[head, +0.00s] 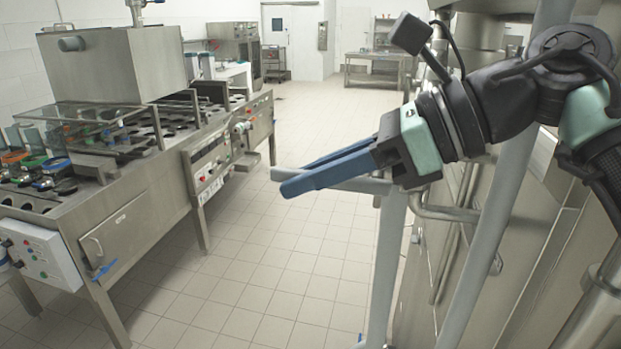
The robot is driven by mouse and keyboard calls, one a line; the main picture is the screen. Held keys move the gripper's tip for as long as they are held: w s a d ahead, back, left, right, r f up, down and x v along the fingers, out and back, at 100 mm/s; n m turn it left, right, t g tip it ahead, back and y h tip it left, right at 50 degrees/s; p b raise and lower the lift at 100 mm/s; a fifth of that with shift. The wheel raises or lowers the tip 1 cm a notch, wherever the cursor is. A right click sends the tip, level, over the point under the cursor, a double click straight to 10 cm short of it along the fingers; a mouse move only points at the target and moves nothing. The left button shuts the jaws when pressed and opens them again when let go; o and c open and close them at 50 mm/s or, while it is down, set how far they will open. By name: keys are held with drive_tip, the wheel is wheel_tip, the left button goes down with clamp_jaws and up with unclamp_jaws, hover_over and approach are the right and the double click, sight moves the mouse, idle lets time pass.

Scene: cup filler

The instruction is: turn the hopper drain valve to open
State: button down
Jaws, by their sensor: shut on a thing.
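My gripper (285,180) is in the upper middle, its two long blue fingers pointing left and lying close together. A grey bar (350,185) of the frame on the right runs behind the near finger. Its end shows at the fingertips, and the fingers appear closed on it, though the contact is partly hidden. The steel hopper (115,65) stands on the filling machine at the upper left, with a short pipe stub (72,44) on its front. A small blue lever (104,269) shows low on the machine's front. I cannot tell whether either blue or grey part is the drain valve.
The filling machine (130,225) spans the left side, with a control box (40,253) at its near end. Grey frame legs (388,260) and a large steel tank (535,200) stand close on the right. The tiled floor (260,270) between is clear. A steel table (375,58) stands far back.

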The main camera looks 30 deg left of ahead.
drive_tip(key=c, duration=1.2)
unclamp_jaws()
drive_tip(key=shift+o, duration=0.2)
